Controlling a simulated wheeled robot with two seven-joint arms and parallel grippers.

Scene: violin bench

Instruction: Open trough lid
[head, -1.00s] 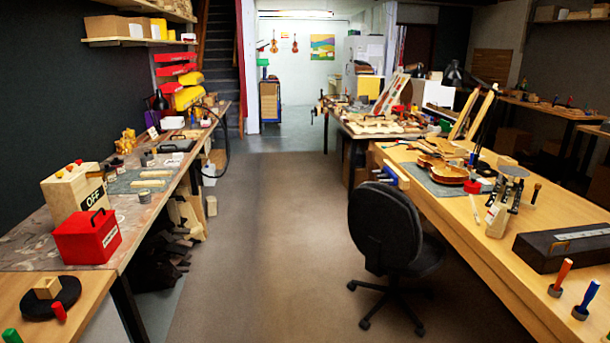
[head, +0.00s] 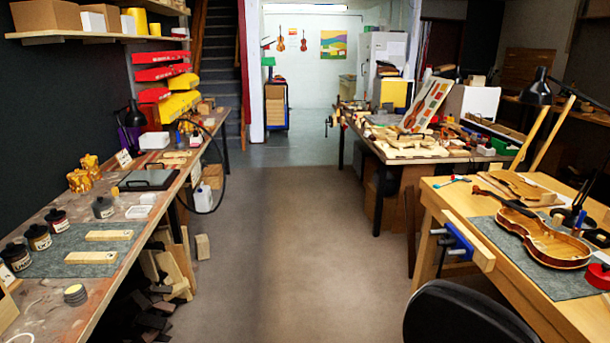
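A low grey box with a dark flat lid and a black handle (head: 150,179) sits on the left bench, about halfway along; it looks like the trough. Its lid lies flat and looks closed. Neither of my grippers shows in the head view.
The left bench (head: 95,285) also holds a grey mat (head: 75,247) with two wooden pieces, several dark jars and a white tub (head: 154,140). A black chair (head: 465,315) stands at the bottom right, by the violin bench (head: 450,200). The aisle floor (head: 285,230) between the benches is clear.

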